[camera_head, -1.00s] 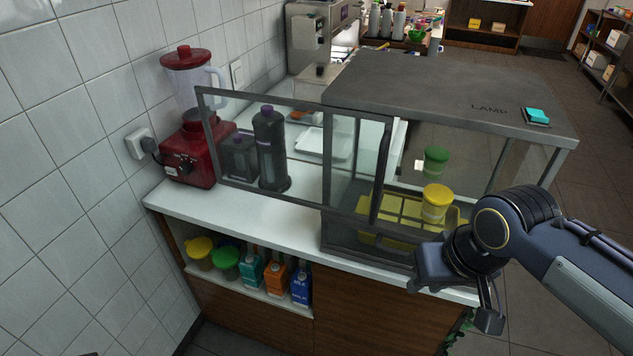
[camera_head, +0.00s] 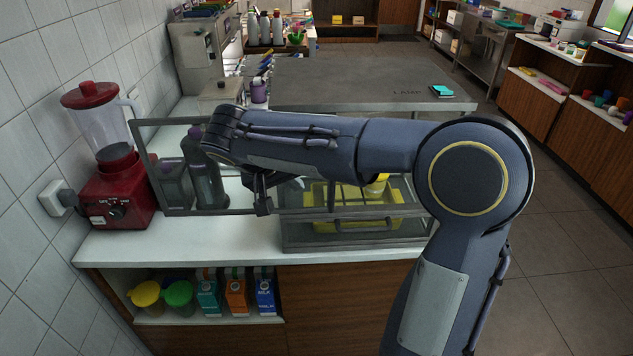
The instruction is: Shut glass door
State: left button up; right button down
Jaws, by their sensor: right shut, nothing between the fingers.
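The glass door (camera_head: 147,167) is a grey-framed clear panel on the front of the glass display case (camera_head: 360,95). My right arm reaches across the case from the right. My right gripper (camera_head: 262,207) points down at the door's right part, shut and empty. I cannot tell whether it touches the door frame. The arm hides the door's upper right part and much of the case front. My left gripper is not in view.
A red blender (camera_head: 115,195) stands left of the door by the tiled wall. The white counter (camera_head: 190,240) is clear in front of the door. Cartons and tubs fill the shelf below.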

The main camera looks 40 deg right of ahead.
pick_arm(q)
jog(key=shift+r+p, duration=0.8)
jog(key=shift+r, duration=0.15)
pick_arm(e)
jog(key=d, duration=0.1)
jog(key=d+f, duration=0.1)
jog(key=d, duration=0.1)
jog(key=s+d+f, duration=0.1)
jog(key=d, duration=0.1)
jog(key=shift+d+f, duration=0.15)
jog(key=shift+d, duration=0.1)
jog(key=shift+s, duration=0.1)
